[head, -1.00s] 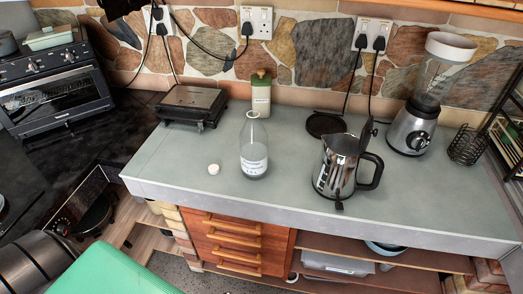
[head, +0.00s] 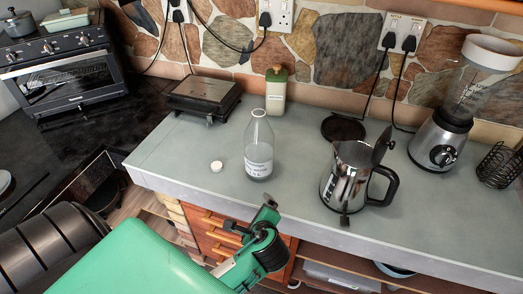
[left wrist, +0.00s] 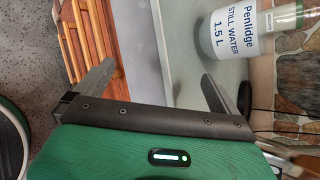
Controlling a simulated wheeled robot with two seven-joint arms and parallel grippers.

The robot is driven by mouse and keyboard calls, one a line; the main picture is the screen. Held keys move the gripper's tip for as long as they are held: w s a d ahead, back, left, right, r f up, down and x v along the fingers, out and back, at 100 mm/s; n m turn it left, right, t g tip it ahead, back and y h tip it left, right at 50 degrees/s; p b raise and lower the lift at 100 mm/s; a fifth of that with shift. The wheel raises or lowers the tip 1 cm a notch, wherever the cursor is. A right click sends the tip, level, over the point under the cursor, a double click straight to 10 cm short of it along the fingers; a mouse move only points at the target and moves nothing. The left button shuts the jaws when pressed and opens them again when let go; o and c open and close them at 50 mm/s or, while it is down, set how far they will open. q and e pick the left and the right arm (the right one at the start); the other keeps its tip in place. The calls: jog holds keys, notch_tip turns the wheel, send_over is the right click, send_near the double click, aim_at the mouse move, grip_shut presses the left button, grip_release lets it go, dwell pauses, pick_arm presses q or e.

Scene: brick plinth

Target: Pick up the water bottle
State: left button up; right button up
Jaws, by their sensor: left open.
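The water bottle (head: 258,158) is clear, with a white label, and stands upright on the grey-green counter. In the left wrist view the bottle (left wrist: 238,36) shows at the upper right, its label reading "Penlidge still water 1.5 L". A small white cap (head: 216,166) lies on the counter left of the bottle. My left gripper (head: 252,218) is below and in front of the bottle, near the counter's front edge, apart from it. In the left wrist view its fingers (left wrist: 160,82) are spread with nothing between them. My right gripper is not in view.
The grey-green counter (head: 290,185) is clear directly in front of the bottle. A steel jug (head: 345,178) stands to its right, a green-lidded container (head: 276,95) behind it and a flat grill (head: 203,95) behind left. A blender (head: 445,135) stands at the right.

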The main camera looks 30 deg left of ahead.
pick_arm(q)
jog(key=w+r+m+t+y, duration=0.2)
jog(key=w+r+m+y, duration=0.1)
jog(key=w+r+m, duration=0.3)
jog(key=m+t+y, duration=0.2)
jog(key=m+y, duration=0.1)
send_near(263, 150)
jog(key=p+x, duration=0.2)
jog(key=x, duration=0.7)
jog(key=shift+w+a+p, duration=0.2)
jog(key=shift+p, duration=0.1)
jog(key=p+x, duration=0.1)
jog(key=x, duration=0.1)
jog(key=p+x, duration=0.1)
jog(key=x, duration=0.1)
jog(key=shift+w+a+r, duration=0.1)
jog(key=shift+w+r, duration=0.05)
jog(key=shift+r, duration=0.1)
jog(key=shift+w+a+f, duration=0.1)
jog(key=shift+w+a, duration=0.05)
jog(key=c, duration=2)
